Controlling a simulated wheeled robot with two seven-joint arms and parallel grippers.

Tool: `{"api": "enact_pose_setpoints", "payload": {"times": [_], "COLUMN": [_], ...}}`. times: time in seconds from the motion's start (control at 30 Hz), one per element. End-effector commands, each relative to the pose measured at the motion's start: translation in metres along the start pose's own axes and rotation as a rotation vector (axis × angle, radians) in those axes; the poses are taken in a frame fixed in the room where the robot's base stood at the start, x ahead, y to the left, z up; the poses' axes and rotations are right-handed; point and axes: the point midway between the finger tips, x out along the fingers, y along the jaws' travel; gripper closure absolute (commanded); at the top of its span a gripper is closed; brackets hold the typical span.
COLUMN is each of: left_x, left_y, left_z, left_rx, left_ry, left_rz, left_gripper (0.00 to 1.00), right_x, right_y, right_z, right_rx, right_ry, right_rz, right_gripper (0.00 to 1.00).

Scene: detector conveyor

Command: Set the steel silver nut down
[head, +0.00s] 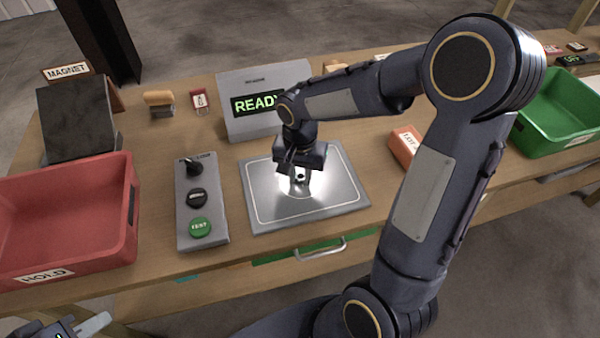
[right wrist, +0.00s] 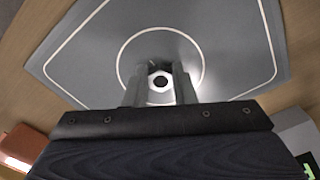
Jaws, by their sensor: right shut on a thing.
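The silver nut (right wrist: 160,73) shows in the right wrist view as a small bright ring with a dark hole, between the fingers of my right gripper (right wrist: 160,83). My right gripper (head: 299,180) is shut on the nut, over the middle of the grey plate (head: 258,208), which has a white outline. The nut is small and partly hidden by the fingers in the head view. I cannot tell whether it touches the plate. My left gripper (head: 84,326) is only partly in view at the bottom left, away from the plate, and its opening is unclear.
A READY display box (head: 290,77) stands behind the plate. A red HOLD bin (head: 128,215) is far left, a green bin (head: 555,120) far right. An orange box (head: 405,145) lies right of the plate.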

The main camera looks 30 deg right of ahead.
Motion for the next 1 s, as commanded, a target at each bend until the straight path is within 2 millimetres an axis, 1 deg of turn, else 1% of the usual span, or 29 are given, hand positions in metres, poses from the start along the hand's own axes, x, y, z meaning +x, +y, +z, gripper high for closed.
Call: {"api": "enact_pose_setpoints", "payload": {"times": [0.13,0.17,0.3,0.33,0.57,0.73,0.87,1.0], "left_x": [0.004,0.003,0.002,0.002,0.002,-0.001,-0.002,-0.003], "left_y": [-0.002,-0.002,-0.001,-0.001,-0.001,0.0,0.001,0.002], "left_z": [0.002,0.002,0.001,0.001,0.001,-0.001,-0.001,-0.002], "left_rx": [0.0,0.0,0.0,0.0,0.0,0.0,0.0,0.0], "left_ry": [0.0,0.0,0.0,0.0,0.0,0.0,0.0,0.0], "left_rz": [0.0,0.0,0.0,0.0,0.0,0.0,0.0,0.0], "left_gripper": [0.7,0.7,0.7,0.7,0.7,0.7,0.7,0.7], "right_x": [0.004,0.004,0.003,0.003,0.003,-0.008,-0.031,-0.063], "right_y": [0.0,0.0,0.0,0.0,0.0,-0.001,-0.001,-0.001], "right_z": [0.0,0.0,0.0,0.0,0.0,-0.001,-0.001,-0.001], "right_rx": [0.0,0.0,0.0,0.0,0.0,0.0,0.0,0.001], "right_ry": [0.0,0.0,0.0,0.0,0.0,0.003,0.004,0.005], "right_rz": [0.0,0.0,0.0,0.0,0.0,-0.003,-0.005,-0.006], "right_gripper": [0.98,0.75,0.57,0.55,0.55,0.55,0.55,0.55]}}
